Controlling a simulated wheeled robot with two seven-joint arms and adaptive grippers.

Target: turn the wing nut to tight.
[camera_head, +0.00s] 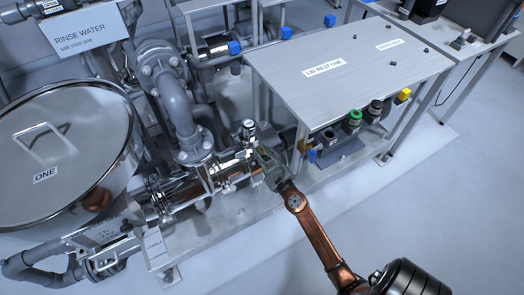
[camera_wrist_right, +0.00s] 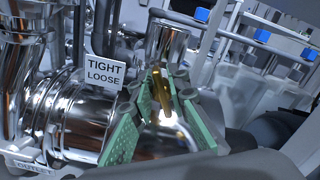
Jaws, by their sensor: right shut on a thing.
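The brass wing nut (camera_wrist_right: 161,92) shows in the right wrist view, upright between the green finger pads of my right gripper (camera_wrist_right: 159,92). That gripper is shut on it. In the head view my right gripper (camera_head: 262,158) reaches in from the lower right to the pipe fittings beside the steel table. The wing nut is too small and too covered there to make out. A small plate (camera_wrist_right: 103,70) reading TIGHT above LOOSE stands just left of the fingers in the wrist view. My left gripper is not in view.
A lidded hopper marked ONE (camera_head: 62,150) stands at the left. A steel table (camera_head: 345,80) labelled LID REST ONE is just beyond my right gripper. Polished pipes (camera_wrist_right: 75,115) crowd the gripper's left side. The floor (camera_head: 440,190) at the right is clear.

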